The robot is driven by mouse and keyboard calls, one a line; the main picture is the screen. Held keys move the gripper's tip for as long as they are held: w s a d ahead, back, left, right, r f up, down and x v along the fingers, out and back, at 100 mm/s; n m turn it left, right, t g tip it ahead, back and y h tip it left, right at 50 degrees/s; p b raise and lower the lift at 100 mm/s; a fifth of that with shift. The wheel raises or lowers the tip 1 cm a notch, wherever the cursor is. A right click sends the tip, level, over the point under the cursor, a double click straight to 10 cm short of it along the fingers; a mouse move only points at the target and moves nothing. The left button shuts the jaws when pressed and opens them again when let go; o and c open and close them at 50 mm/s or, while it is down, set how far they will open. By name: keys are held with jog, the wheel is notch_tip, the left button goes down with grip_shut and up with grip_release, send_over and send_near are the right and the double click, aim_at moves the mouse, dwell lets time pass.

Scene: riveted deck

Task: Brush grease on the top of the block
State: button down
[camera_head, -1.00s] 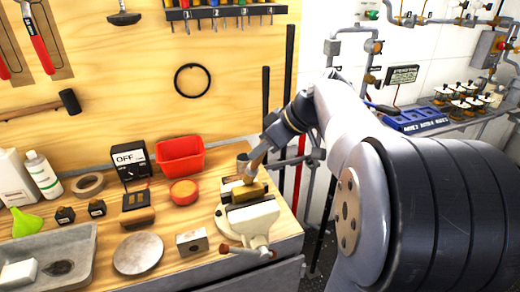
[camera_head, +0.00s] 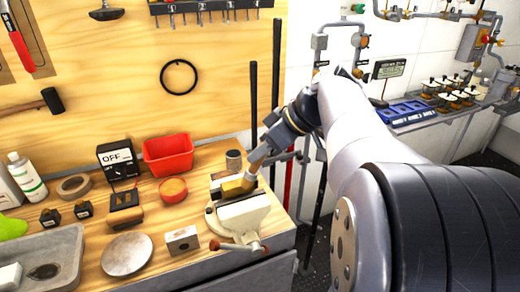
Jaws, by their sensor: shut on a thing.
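A brass-coloured block (camera_head: 234,188) sits in the jaws of a cream bench vise (camera_head: 243,215) near the right end of the wooden bench. My gripper (camera_head: 262,153) is just above and right of the block, angled down to the left. It is shut on a slim tool, seemingly a brush (camera_head: 252,172), whose lower end is at the block's right end. I cannot tell if that end touches the block's top, nor whether grease is on it. A small round red tin (camera_head: 173,190) with a tan top stands left of the vise; its contents are unclear.
A round metal disc (camera_head: 127,254) lies front left. Upright rods (camera_head: 277,100) stand behind my gripper.

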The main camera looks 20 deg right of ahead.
jog(key=shift+r, duration=0.15)
jog(key=shift+r+p, duration=2.2)
jog(key=shift+r, duration=0.7)
jog(key=shift+r+p, duration=1.2)
jog(key=shift+r, duration=0.35)
jog(key=shift+f, duration=0.1)
jog(key=w+f+t+y, duration=0.1)
jog(key=w+a+f+y+p, duration=0.1)
jog(key=w, duration=0.1)
jog(key=shift+a+f+t+y+p, duration=0.1)
jog(key=shift+f+t+y+p, duration=0.2)
jog(key=shift+f+t, duration=0.1)
